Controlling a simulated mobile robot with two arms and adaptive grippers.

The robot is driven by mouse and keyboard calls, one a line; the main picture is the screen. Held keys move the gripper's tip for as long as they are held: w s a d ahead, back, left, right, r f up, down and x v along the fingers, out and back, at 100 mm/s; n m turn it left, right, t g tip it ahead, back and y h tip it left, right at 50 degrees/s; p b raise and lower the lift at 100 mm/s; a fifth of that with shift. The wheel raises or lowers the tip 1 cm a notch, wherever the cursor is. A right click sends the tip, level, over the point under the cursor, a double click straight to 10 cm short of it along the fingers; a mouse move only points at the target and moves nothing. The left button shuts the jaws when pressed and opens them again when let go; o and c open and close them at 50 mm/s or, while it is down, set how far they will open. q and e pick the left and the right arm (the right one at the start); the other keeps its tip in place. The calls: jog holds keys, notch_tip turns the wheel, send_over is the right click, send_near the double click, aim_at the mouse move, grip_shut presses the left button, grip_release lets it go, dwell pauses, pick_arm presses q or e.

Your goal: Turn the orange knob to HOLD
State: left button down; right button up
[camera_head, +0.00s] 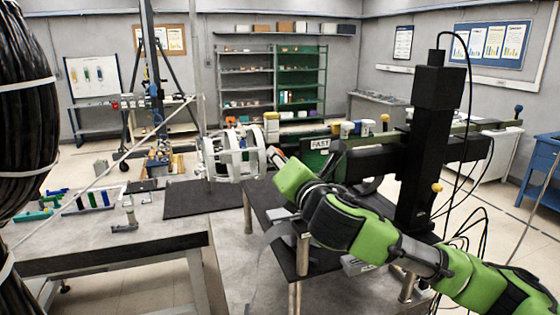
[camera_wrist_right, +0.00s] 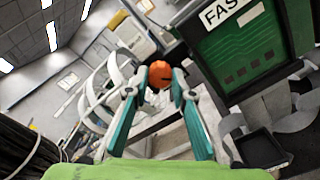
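The orange knob (camera_wrist_right: 160,74) shows in the right wrist view as a small round orange piece straight ahead. My right gripper (camera_wrist_right: 160,80) has its two teal fingers pointing at it, one tip on each side. I cannot tell whether the tips touch the knob. In the head view my green right arm reaches in from the right and its gripper (camera_head: 277,157) is beside the white ringed coil frame (camera_head: 235,156). A green box (camera_wrist_right: 250,45) bears a white FAST label (camera_wrist_right: 222,10), also readable in the head view (camera_head: 320,144). No HOLD label is legible. My left gripper is out of view.
A grey table (camera_head: 120,243) with a dark mat (camera_head: 205,198) and small parts is at left. A thin rod (camera_head: 100,172) crosses above it. A black post (camera_head: 432,150) and loose cables stand near my right arm. Shelves (camera_head: 246,80) line the back wall.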

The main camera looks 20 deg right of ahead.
jog(key=shift+o, duration=0.7)
jog(key=shift+s, duration=0.15)
jog(key=s, duration=1.1)
jog(key=shift+s+d, duration=0.2)
jog(key=shift+s, duration=0.15)
